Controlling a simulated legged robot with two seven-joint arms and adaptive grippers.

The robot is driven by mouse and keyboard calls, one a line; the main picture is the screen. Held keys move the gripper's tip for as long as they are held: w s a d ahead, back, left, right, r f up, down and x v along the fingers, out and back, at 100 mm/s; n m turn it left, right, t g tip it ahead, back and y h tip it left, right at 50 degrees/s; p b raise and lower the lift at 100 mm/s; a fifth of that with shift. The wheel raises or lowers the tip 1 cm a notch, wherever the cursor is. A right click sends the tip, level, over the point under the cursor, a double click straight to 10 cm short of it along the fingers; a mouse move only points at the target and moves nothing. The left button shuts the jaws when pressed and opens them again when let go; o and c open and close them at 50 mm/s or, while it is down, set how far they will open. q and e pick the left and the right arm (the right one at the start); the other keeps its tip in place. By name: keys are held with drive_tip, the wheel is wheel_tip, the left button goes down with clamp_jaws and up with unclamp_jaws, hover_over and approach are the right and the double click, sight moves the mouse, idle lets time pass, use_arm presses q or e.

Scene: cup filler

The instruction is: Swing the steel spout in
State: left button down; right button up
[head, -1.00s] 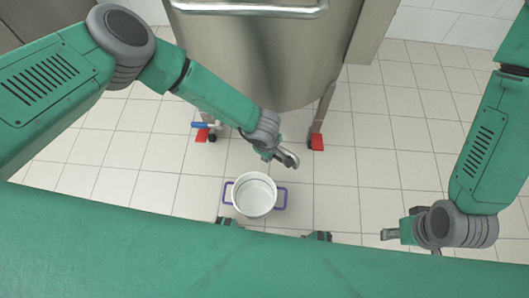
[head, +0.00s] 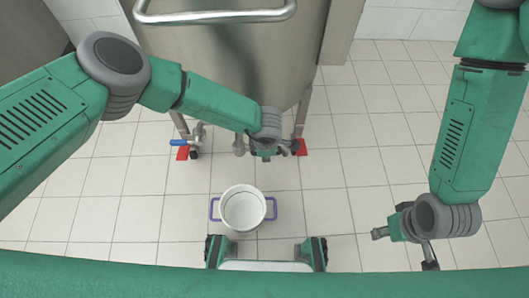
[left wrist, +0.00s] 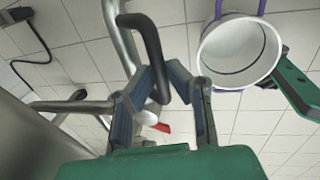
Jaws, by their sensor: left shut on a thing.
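The steel spout (head: 239,145) shows as a short grey pipe under the large steel tank (head: 230,60). In the left wrist view a steel pipe (left wrist: 118,35) runs beside a dark grey bent bar (left wrist: 150,45). My left gripper (head: 267,156) is close to the right of the spout. In the left wrist view its fingers (left wrist: 172,95) are around the lower end of the bent bar. My right gripper (head: 405,248) is open and empty at the lower right, well away from the tank.
A white pot (head: 243,208) with purple handles stands in front of the tank and also shows in the left wrist view (left wrist: 240,52). Red pads lie under the legs. Tiled floor is clear at right.

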use_arm(q)
drive_tip(key=shift+w+r, duration=0.1)
drive_tip(key=shift+w, duration=0.1)
drive_tip(key=c, duration=1.6)
unclamp_jaws()
drive_tip(key=shift+o, duration=0.2)
drive_tip(key=shift+d, duration=0.1)
wheel_tip(320, 180, up, 12)
drive_tip(key=s, duration=0.2)
drive_tip(key=shift+s+f, duration=0.2)
drive_tip(key=shift+d, duration=0.1)
